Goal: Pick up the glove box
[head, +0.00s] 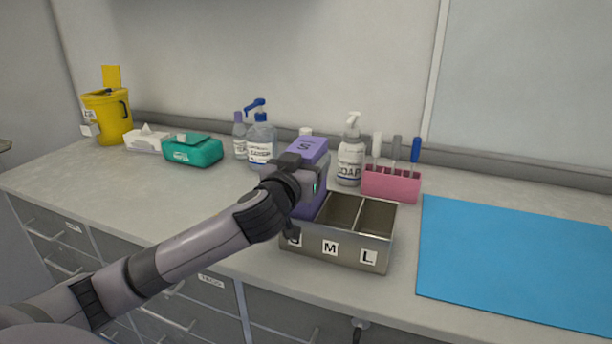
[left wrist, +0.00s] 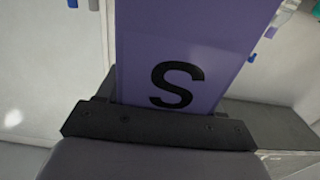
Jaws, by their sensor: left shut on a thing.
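The glove box is a purple box marked S (head: 306,150). It stands upright at the left compartment of the metal holder (head: 375,252), which is labelled S, M and L. My left gripper (head: 303,172) is shut on the purple box near its upper part. In the left wrist view the box (left wrist: 190,50) fills the middle, with the letter S facing the camera, and the gripper (left wrist: 160,120) lies across it. The box's lower end is hidden by my gripper and the holder, so I cannot tell whether it touches the holder's floor. My right gripper is not in view.
A soap bottle (head: 350,158) and a pink rack (head: 391,184) stand close behind the holder. Sanitizer bottles (head: 261,142), a green pack (head: 193,150), a tissue pack (head: 147,139) and a yellow bin (head: 107,117) are to the left. A blue mat (head: 515,260) lies clear at right.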

